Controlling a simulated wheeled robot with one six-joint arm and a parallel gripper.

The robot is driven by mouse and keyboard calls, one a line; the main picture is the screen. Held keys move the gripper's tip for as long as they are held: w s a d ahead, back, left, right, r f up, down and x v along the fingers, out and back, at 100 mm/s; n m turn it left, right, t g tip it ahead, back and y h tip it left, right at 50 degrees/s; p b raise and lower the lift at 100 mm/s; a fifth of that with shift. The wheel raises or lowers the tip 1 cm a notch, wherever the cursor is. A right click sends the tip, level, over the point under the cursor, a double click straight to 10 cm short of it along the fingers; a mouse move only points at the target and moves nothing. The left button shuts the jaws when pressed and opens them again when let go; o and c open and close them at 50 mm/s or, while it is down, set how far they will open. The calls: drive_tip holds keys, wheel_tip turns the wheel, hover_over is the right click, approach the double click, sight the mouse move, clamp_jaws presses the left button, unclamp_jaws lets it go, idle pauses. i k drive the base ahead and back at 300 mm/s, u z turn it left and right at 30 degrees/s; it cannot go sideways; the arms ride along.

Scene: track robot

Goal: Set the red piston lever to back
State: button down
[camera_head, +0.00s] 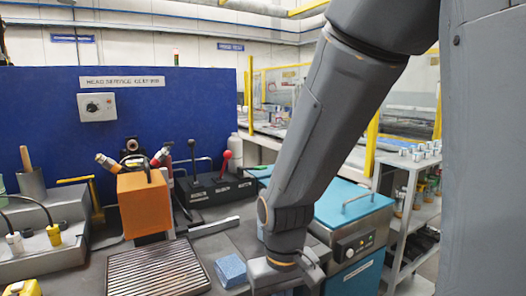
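A lever with a round red knob (226,154) stands on a black box (215,190) at the back of the bench, against the blue panel. Its red shaft stands close to upright; I cannot tell which way it leans toward or away from me. A black-knobbed lever (193,158) stands to its left on the same box. My arm comes down from the upper right, and my gripper (296,268) is low at its end, in front of and to the right of the levers, apart from them. Its fingers are not clear.
An orange block (144,204) stands left of the lever box, with red-tipped fittings behind it. A ribbed tray (157,272) and a blue sponge-like block (231,270) lie in front. A teal-topped unit (345,212) with a handle stands right, beside a shelf cart (413,205).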

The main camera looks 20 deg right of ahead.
sight(228, 155)
drive_tip(key=z, duration=1.7)
drive_tip(key=k, duration=0.8)
drive_tip(key=u, duration=0.9)
drive_tip(key=i, duration=1)
drive_tip(key=u, duration=0.05)
